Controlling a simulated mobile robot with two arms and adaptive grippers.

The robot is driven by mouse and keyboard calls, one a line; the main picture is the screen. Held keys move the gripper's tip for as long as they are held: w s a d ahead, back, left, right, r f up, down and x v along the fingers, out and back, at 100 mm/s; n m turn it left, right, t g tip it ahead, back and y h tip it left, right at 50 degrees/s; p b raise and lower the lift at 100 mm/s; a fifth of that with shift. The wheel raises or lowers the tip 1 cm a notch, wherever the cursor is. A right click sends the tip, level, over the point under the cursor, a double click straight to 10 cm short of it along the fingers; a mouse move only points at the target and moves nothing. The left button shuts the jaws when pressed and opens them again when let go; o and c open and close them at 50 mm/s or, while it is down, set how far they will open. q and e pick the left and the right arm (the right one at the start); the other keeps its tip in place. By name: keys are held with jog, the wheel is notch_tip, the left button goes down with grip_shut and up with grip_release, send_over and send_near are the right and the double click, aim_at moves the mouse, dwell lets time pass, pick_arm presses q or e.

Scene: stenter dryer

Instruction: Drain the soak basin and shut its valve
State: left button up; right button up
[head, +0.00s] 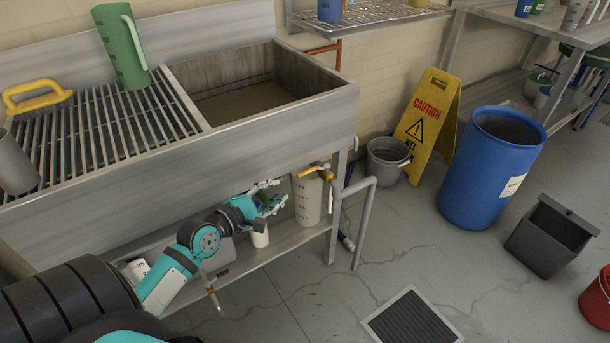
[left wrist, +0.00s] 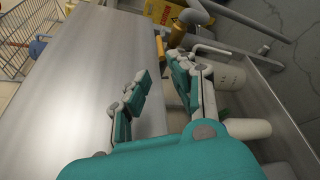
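The soak basin (head: 315,98) is the deep grey metal sink right of the slatted drainboard. A flat brownish surface shows inside it; I cannot tell whether it is water or the bottom. The brass drain valve (head: 326,174) with its yellow-orange handle (head: 309,170) sits under the basin's front right corner. In the left wrist view, the yellow valve handle (left wrist: 177,36) lies ahead of the fingers. My left gripper (head: 272,196) is open and empty, below the basin's front wall, left of the valve and apart from it. My right gripper is not in view.
A grey pipe (head: 366,210) stands right of the valve. White containers (head: 307,200) stand on the lower shelf (head: 285,245). A grey bucket (head: 386,162), yellow caution sign (head: 430,125) and blue barrel (head: 480,185) stand to the right. A floor grate (head: 412,318) lies in front.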

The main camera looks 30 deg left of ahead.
aim_at(303, 174)
pick_arm(q)
jog(key=b+x, duration=0.2)
jog(key=x, duration=0.9)
jog(key=shift+w+f, duration=0.2)
jog(key=shift+w, duration=0.15)
jog(key=shift+w+d+f, duration=0.1)
jog(key=shift+w, duration=0.45)
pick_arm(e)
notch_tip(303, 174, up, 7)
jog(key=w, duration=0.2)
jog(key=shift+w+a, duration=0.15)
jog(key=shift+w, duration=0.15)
pick_arm(q)
grip_shut()
